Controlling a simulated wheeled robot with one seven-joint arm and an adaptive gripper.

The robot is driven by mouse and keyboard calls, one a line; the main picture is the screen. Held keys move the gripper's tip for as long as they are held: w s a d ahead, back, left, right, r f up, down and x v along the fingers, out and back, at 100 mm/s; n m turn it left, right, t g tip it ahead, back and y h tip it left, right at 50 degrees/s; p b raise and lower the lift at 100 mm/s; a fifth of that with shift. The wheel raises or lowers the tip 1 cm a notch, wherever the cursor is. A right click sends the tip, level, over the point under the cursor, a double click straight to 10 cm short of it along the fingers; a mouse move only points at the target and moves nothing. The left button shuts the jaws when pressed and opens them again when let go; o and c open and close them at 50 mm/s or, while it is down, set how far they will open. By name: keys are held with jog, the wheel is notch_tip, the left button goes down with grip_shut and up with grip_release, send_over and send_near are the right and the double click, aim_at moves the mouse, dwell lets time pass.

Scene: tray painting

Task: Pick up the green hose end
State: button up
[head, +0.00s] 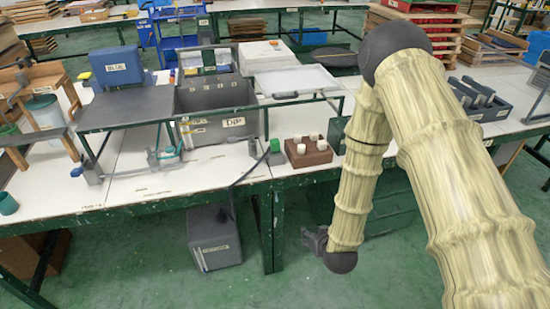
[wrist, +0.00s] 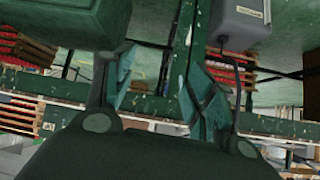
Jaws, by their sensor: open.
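The green hose end (head: 275,146) is a small green block on the white bench top near its front edge, in the head view. A dark hose (head: 236,187) runs from it over the edge down to a grey box (head: 214,240) on the floor. My gripper (head: 313,241) is in front of the bench, lower than its top and to the right of the hose. In the wrist view my gripper (wrist: 160,92) has its fingers apart with nothing held between them. That view shows the grey box (wrist: 240,18) and part of the hose; I cannot make out the hose end there.
A brown block with white cups (head: 308,158) stands just right of the hose end. A grey bin (head: 222,128) and a dark tray stand (head: 122,108) are behind and left. The green bench frame (head: 272,230) is close to my gripper. The floor in front is clear.

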jog(key=w+a+r+t+y+b, duration=0.1)
jog(key=w+a+r+t+b, duration=0.3)
jog(key=w, duration=0.7)
jog(key=n+t+y+b, duration=0.1)
jog(key=t+y+b, duration=0.1)
jog(key=t, duration=0.2)
send_near(276, 145)
jog(key=w, duration=0.1)
jog(key=x, duration=0.4)
jog(key=shift+w+p, duration=0.25)
jog(key=shift+p, duration=0.05)
jog(key=shift+p+x, duration=0.65)
jog(key=shift+x, duration=2.5)
jog(key=shift+a, duration=0.15)
jog(key=c, duration=1.1)
